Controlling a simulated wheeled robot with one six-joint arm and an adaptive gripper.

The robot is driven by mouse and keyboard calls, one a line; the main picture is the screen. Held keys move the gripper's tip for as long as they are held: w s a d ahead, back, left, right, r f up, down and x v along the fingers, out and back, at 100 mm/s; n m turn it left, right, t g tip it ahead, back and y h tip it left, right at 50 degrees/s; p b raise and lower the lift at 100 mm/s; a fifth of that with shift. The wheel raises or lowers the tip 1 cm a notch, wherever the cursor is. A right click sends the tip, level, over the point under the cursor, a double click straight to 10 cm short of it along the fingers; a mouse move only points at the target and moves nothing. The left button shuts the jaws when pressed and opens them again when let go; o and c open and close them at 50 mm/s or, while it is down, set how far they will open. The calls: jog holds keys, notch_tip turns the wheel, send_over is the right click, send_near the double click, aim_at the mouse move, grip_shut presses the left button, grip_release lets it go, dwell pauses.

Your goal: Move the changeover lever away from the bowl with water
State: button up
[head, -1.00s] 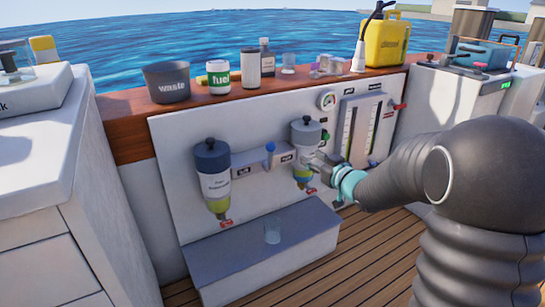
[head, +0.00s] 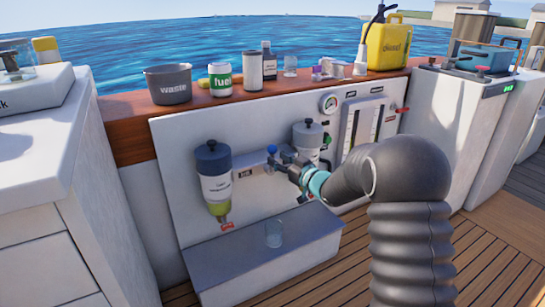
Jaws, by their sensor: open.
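The changeover lever (head: 271,149), with a blue knob, stands up from a plate between the two filter units on the white panel. The left filter (head: 214,175) has a dark cap, a white label and a yellow-green bowl (head: 218,208). The right filter (head: 308,135) has a grey head; its bowl is largely hidden behind my gripper. My gripper (head: 280,162) is open, with its fingertips close to the lever's knob, at its lower right. I cannot tell whether they touch it. The fingers cover part of the lever plate.
A clear cup (head: 274,234) stands on the grey step (head: 220,265) below. A gauge (head: 329,103) and a sight-tube panel (head: 365,122) are right of the filters.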

aim_at(272, 155)
jog(key=shift+x, duration=1.9)
jog(key=shift+c, duration=0.2)
grip_shut()
